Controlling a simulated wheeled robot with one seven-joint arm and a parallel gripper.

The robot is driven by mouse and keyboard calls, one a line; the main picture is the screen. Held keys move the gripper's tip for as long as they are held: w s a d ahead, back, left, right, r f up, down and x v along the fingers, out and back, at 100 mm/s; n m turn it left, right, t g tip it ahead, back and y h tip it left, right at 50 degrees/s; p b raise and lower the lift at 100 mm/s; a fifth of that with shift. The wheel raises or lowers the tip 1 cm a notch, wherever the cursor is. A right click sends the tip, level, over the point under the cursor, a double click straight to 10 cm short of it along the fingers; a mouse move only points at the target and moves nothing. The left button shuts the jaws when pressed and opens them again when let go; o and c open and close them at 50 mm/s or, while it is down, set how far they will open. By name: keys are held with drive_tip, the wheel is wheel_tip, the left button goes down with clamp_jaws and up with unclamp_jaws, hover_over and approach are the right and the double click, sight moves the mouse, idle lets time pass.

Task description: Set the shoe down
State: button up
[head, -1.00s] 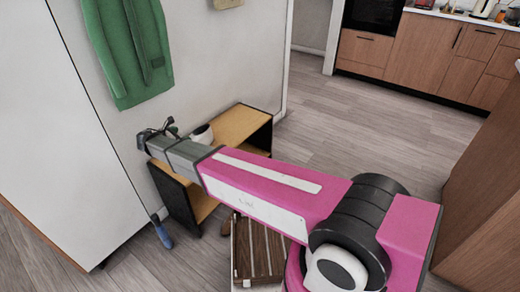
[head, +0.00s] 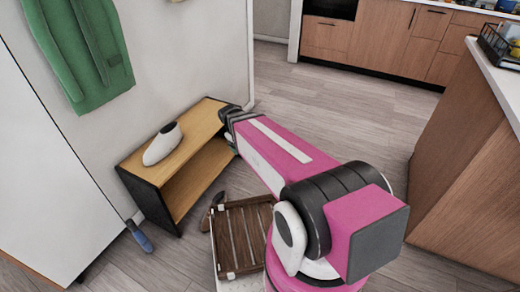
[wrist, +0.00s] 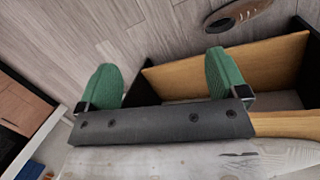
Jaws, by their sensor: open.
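A white shoe with a dark opening (head: 162,144) lies on the wooden top of a low bench (head: 205,118) against the wall. My gripper (head: 232,122) is at the right end of the bench, apart from the shoe; my wrist partly hides it in the head view. In the wrist view my gripper (wrist: 165,78) has its two green fingers wide apart, with nothing between them. The bench's wooden boards and dark side panels show beyond the fingers. The white shoe is not seen in the wrist view.
A blue-handled item (head: 139,236) is near the white panel at left. A green garment (head: 80,45) hangs above. Open floor (head: 350,110) lies to the right.

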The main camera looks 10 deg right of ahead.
drive_tip(key=s+d+r+m+y, duration=0.1)
drive_tip(key=s+d+m+y, duration=0.2)
drive_tip(key=s+d+m, duration=0.3)
drive_tip(key=shift+s+d+r, duration=0.2)
drive_tip(key=shift+s+d, duration=0.05)
drive_tip(key=shift+s, duration=0.05)
